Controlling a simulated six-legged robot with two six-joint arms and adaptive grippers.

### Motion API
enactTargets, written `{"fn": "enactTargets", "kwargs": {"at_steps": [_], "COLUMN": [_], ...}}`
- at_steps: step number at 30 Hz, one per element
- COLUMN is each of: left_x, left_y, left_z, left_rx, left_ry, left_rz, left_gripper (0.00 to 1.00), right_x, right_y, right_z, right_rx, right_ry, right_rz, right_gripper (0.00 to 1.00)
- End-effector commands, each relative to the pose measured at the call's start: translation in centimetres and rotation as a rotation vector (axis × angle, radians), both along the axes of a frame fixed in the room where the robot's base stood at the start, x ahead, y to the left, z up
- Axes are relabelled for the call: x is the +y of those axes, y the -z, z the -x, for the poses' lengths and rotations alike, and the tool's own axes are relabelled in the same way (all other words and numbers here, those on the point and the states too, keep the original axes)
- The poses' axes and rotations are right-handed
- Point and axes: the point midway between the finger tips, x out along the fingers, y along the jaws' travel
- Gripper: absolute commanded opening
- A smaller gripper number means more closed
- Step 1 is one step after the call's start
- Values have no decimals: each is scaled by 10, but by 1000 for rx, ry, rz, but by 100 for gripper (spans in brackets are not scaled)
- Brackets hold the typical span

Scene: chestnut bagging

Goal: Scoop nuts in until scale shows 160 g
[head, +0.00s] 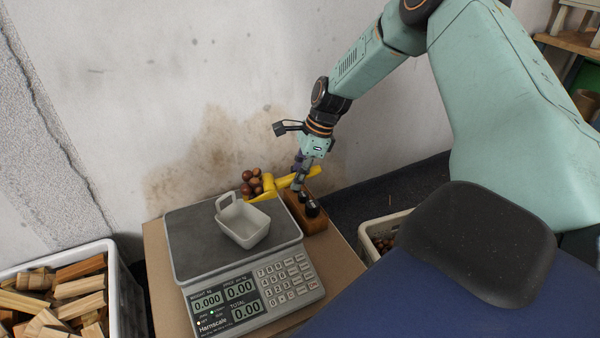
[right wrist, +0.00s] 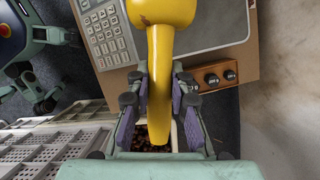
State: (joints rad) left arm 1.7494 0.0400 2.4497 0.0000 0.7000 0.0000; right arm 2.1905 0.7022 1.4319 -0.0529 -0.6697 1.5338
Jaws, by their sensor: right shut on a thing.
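My right gripper (head: 301,178) is shut on the handle of a yellow scoop (head: 283,182). Brown chestnuts (head: 252,181) are heaped in the scoop's bowl, above the back right of the scale's platform. In the right wrist view the fingers (right wrist: 160,100) flank the scoop's handle (right wrist: 161,75); the nuts in the bowl are out of sight there. A small pale basket (head: 243,224) with a raised handle stands on the scale (head: 190,240); no nuts show inside. The scale's weight display (head: 208,300) reads 0.000. My left gripper is not visible.
A wooden block with black knobbed weights (head: 306,212) stands right of the scale. A pale crate (head: 368,228) holding chestnuts is farther right, partly hidden. A white crate (head: 118,275) of wood pieces stands at left. The wall is close behind.

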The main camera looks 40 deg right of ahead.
Motion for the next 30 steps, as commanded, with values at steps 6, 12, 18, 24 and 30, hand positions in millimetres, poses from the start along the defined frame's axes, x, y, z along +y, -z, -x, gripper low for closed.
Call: {"fn": "enactTargets", "kwargs": {"at_steps": [6, 12, 18, 24, 30], "left_x": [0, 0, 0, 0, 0], "left_y": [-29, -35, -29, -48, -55], "left_z": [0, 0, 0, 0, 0], "left_rx": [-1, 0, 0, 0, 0], "left_ry": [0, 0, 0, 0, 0], "left_rz": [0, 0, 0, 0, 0], "left_gripper": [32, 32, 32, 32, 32], "right_x": [9, 18, 29, 43, 57], "right_y": [-20, -34, -47, -65, -73], "right_z": [-5, -11, -17, -24, -33], "right_rx": [80, 148, 217, 288, 354], "right_ry": [-6, -8, -6, -6, -4], "right_rz": [147, 267, 389, 511, 629], "right_gripper": [0, 0, 0, 0, 0]}}
